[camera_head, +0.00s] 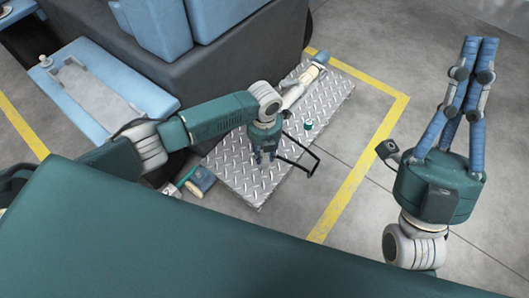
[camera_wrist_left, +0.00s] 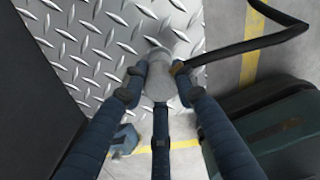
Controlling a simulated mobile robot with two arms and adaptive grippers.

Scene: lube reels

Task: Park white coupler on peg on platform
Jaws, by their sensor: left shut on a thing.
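My left gripper (camera_head: 266,158) reaches down over the diamond-plate platform (camera_head: 235,165). In the left wrist view its blue fingers (camera_wrist_left: 157,88) are shut around a pale grey-white coupler (camera_wrist_left: 160,72), whose sides they partly hide. A black hose (camera_wrist_left: 250,45) runs from the coupler to the upper right. The hose also shows in the head view (camera_head: 312,157). Whether the coupler touches the plate or a peg is unclear. A small green-and-white piece (camera_head: 308,126) stands on the platform right of the gripper. My right gripper (camera_head: 480,40) is empty at the right, fingertips close together.
A cream-coloured tool (camera_head: 305,84) lies toward the platform's far end. A dark machine with blue panels (camera_head: 205,60) borders the platform's far left side. Yellow floor lines (camera_head: 350,190) and open concrete lie right.

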